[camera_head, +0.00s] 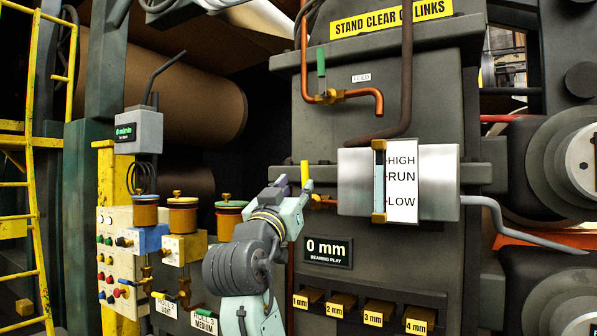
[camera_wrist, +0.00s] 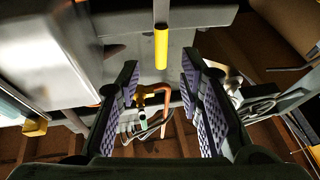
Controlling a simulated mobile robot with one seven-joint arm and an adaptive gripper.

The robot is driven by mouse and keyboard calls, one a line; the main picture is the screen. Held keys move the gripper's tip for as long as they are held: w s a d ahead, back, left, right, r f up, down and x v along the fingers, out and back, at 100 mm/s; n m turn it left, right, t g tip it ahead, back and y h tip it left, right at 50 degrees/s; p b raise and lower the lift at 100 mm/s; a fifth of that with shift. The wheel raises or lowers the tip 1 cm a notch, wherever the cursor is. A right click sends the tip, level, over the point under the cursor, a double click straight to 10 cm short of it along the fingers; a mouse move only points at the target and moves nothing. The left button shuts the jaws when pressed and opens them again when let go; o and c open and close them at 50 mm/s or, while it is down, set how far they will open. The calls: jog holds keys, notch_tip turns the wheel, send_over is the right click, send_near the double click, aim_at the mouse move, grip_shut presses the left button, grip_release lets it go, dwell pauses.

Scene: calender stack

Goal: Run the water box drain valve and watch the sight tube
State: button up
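The silver water box (camera_head: 438,180) is mounted on the grey housing, with a brass-ended sight tube (camera_head: 379,178) beside a HIGH, RUN, LOW label (camera_head: 402,180). The tube looks pale; I cannot make out its water level. A valve with an upright yellow handle (camera_head: 305,173) is on a copper pipe at the box's left. My gripper (camera_head: 296,196) is at this handle, overlapping its lower part. In the wrist view my gripper (camera_wrist: 158,70) is open, with the yellow handle (camera_wrist: 161,47) between or just beyond the fingertips. I cannot tell whether they touch.
A green-handled feed valve (camera_head: 320,62) on a copper pipe is above. A "0 mm" bearing play display (camera_head: 328,252) and labelled yellow blocks (camera_head: 341,303) are below. A control panel (camera_head: 118,260), oilers and a "0 ml/min" meter (camera_head: 138,130) stand left. A bent grey pipe (camera_head: 500,220) is right.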

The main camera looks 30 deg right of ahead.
aim_at(304, 175)
jog(key=p+x, duration=0.2)
jog(key=x, duration=0.6)
jog(key=shift+w+d+r, duration=0.15)
jog(key=shift+c, duration=0.5)
grip_shut()
